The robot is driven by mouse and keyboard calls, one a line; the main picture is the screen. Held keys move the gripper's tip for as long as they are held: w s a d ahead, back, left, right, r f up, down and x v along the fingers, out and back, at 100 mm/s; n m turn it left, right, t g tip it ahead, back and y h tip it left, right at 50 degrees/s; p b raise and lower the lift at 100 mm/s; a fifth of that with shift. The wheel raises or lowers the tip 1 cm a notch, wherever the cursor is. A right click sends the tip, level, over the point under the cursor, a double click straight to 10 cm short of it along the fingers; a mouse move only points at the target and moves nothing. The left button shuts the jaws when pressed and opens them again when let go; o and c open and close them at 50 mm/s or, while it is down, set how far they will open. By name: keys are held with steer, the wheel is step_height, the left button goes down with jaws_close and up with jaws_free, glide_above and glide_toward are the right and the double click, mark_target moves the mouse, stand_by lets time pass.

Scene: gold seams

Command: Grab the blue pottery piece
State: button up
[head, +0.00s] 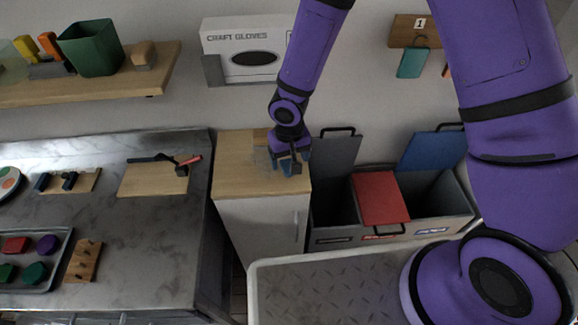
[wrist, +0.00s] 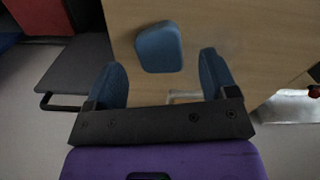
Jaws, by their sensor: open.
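The blue pottery piece (wrist: 159,46) is a small rounded block lying on the light wooden top of a cabinet (wrist: 225,20). In the wrist view it lies just beyond the fingertips, roughly between their lines. My gripper (wrist: 161,72) is open and empty, with a blue pad on each finger. In the head view my gripper (head: 288,164) is low over the cabinet top (head: 235,178). There it mostly hides the piece, and I cannot tell it apart from the blue finger pads.
Bins with grey, red (head: 379,198) and blue lids stand right of the cabinet. A marble counter (head: 130,235) with a cutting board (head: 150,181) and a tray of coloured pieces (head: 62,262) is at the left. A small pale object (head: 262,156) stands beside my gripper.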

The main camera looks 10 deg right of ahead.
steer(key=shift+f, duration=1)
steer(key=c, duration=1)
steer(key=shift+r, duration=0.15)
